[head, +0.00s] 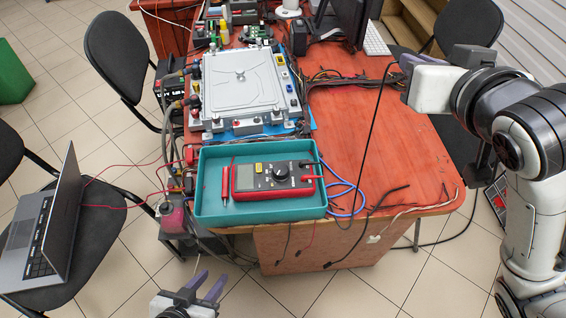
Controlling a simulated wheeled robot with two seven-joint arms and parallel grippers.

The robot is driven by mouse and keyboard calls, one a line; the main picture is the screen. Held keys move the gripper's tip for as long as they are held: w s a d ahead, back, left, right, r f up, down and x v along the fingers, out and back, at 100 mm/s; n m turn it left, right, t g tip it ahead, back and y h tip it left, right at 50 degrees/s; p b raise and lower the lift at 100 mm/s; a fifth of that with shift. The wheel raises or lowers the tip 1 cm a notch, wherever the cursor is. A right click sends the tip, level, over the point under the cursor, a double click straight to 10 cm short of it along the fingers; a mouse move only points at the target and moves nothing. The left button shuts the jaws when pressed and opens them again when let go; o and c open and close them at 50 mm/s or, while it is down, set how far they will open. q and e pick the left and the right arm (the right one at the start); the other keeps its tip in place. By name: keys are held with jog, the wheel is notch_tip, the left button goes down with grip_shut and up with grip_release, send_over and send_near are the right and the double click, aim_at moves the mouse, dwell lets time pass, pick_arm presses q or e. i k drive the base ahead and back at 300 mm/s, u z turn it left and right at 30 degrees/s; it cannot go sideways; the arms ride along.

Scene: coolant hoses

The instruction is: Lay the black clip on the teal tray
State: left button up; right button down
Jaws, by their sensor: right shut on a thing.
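The teal tray (212,209) sits at the near left of the red-brown table. It holds a red multimeter (274,178) and a red probe (226,184) at its left side. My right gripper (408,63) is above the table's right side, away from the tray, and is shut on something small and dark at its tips. A thin black cable (371,135) runs down from there to the table's near edge. The held thing seems to be the black clip, but its shape is mostly hidden. My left gripper (208,283) is open and empty, below and in front of the tray.
A silver metal housing (241,84) stands behind the tray. A blue cable (347,192) and loose cable ends (391,207) lie right of the tray. A keyboard (375,38) is at the back. The table's middle right is mostly clear. A laptop (45,225) rests on a chair at left.

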aim_at(266, 213)
jog(key=k, duration=1.2)
jog(key=u, duration=0.1)
jog(key=i, duration=0.75)
jog(key=u, duration=0.6)
